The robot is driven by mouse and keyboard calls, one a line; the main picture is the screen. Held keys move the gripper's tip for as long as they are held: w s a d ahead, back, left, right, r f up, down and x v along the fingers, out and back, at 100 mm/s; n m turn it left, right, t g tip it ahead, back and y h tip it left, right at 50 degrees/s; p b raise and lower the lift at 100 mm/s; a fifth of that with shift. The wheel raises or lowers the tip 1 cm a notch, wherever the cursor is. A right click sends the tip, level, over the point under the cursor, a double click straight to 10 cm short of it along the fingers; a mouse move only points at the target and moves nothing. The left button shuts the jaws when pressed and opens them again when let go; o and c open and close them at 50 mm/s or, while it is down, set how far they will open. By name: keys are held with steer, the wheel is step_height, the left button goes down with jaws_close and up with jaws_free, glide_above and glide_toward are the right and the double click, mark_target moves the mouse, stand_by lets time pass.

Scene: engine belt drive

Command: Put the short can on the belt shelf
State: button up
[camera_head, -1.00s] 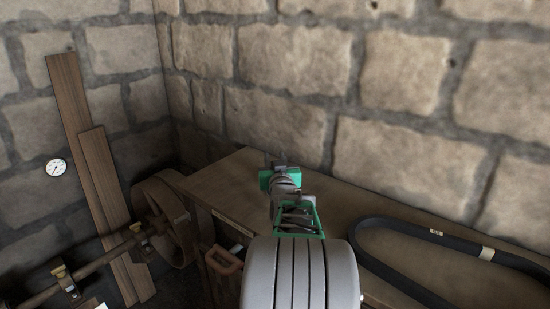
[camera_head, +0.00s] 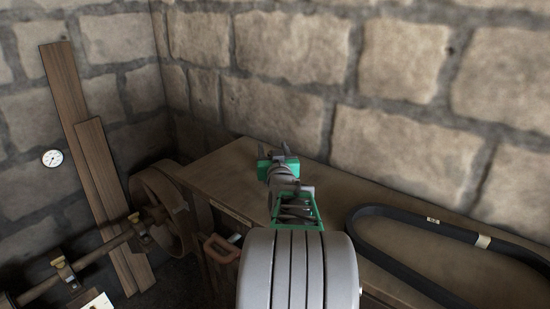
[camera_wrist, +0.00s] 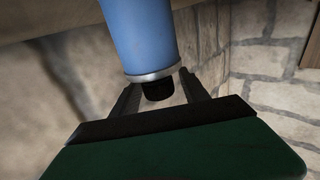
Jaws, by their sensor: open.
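A blue can (camera_wrist: 143,35) with a silver rim and a black end shows at the top of the wrist view. Its black end lies between the fingertips of my gripper (camera_wrist: 160,88), which is open. In the head view my gripper (camera_head: 275,152) is over the back left part of a brown shelf top (camera_head: 225,178), near the stone wall. I cannot make out the can in the head view, where my arm may hide it. A black belt loop (camera_head: 372,248) lies on the right part of the shelf.
The stone wall (camera_head: 400,90) stands close behind the shelf. To the left are a large wheel (camera_head: 152,200) on a shaft, leaning wooden planks (camera_head: 100,165) and a round gauge (camera_head: 52,158). A red-handled thing (camera_head: 222,248) is below the shelf's left front.

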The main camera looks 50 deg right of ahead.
steer(key=b+v, duration=0.2)
steer(key=v, duration=0.9)
steer(key=shift+s+a, duration=0.1)
steer(key=shift+s, duration=0.05)
